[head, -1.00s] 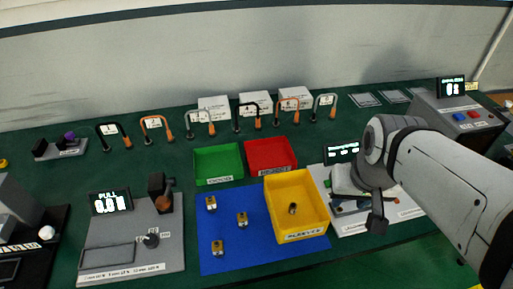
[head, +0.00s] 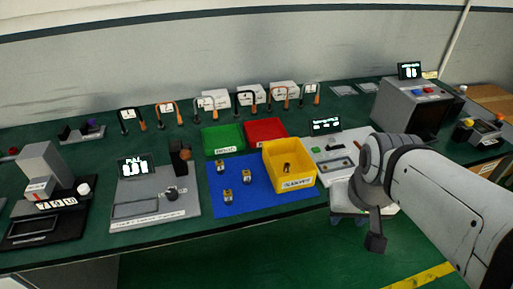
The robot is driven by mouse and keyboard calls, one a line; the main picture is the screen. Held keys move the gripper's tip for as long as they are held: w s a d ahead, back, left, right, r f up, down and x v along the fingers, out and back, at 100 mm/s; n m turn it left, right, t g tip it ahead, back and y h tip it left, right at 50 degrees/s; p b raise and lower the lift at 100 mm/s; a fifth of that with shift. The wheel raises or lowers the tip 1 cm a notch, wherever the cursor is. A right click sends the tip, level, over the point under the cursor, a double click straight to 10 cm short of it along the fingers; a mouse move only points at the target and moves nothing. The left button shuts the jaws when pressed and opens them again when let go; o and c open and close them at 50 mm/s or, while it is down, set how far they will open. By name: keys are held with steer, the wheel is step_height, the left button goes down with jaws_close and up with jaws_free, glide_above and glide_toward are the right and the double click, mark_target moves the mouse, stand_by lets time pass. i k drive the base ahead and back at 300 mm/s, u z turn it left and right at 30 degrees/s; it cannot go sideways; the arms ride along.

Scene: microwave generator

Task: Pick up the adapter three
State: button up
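Three small brass-and-dark pieces stand on the blue mat (head: 262,203): a rear one (head: 220,167), a right one (head: 247,177) and a front one (head: 228,197). They look like adapters, but any numbers on them are too small to read. Another small dark-brass piece (head: 287,168) stands in the yellow bin (head: 312,179). My gripper (head: 350,217) is at the bench's front edge, right of the yellow bin and apart from all these pieces.
Green (head: 222,139) and red (head: 265,131) bins sit behind the mat. A row of numbered cable loops (head: 166,113) stands at the back. A grey fixture with a display (head: 155,200) is left of the mat. A grey box machine (head: 412,108) stands at the right.

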mark_target(246, 175)
steer(key=z, duration=0.1)
steer(key=k, duration=0.35)
steer(key=u, duration=0.7)
steer(key=i, duration=1)
steer(key=u, duration=1.2)
steer(key=k, duration=1.15)
steer(key=z, duration=0.55)
steer(key=i, duration=0.35)
